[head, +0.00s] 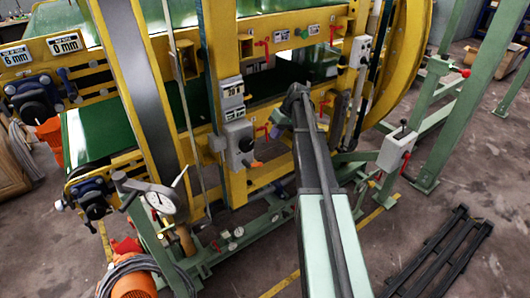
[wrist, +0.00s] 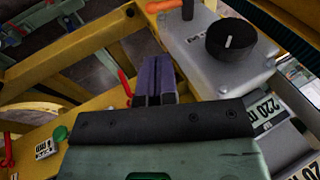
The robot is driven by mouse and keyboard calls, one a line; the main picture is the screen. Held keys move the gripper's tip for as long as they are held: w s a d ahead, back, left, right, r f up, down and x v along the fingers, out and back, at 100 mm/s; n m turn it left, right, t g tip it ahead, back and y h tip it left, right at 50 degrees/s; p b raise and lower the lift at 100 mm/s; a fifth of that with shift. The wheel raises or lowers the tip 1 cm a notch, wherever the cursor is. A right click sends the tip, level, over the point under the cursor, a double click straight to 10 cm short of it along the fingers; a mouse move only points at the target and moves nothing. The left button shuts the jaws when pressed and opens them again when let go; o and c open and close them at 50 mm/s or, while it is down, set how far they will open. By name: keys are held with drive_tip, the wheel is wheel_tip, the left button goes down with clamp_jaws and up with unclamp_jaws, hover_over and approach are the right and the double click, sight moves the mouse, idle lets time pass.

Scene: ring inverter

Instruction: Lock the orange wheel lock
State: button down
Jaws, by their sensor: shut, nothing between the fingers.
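In the wrist view my gripper (wrist: 153,66) shows as two purple fingers side by side, shut and empty. The fingers lie just right of a red lever (wrist: 125,84) and left of a grey control box (wrist: 232,75) with a black round knob (wrist: 241,41). An orange part (wrist: 164,6) is cut off by the top edge, beside the box. I cannot tell for sure whether it is the orange wheel lock. In the head view my arm reaches to the yellow machine frame; the fingertips are not clear there. The same grey box (head: 238,140) stands left of my wrist.
Yellow beams (wrist: 90,117) and several red levers surround the gripper closely. In the head view a large yellow ring (head: 400,60) stands at the right behind my arm. A grey box on a green post (head: 396,150) and a black pallet (head: 438,255) are farther right.

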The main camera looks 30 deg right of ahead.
sight(259, 164)
drive_tip(key=b+x, duration=0.5)
drive_tip(key=x, duration=0.1)
drive_tip(key=b+x, duration=0.6)
drive_tip(key=x, duration=0.1)
drive_tip(key=shift+d+f, duration=0.1)
drive_tip(key=shift+d, duration=0.15)
drive_tip(key=shift+a+f+b, duration=0.2)
drive_tip(key=shift+f+b, duration=0.1)
drive_tip(key=shift+b, duration=0.25)
drive_tip(key=shift+w+a, duration=0.1)
drive_tip(key=shift+a, duration=0.05)
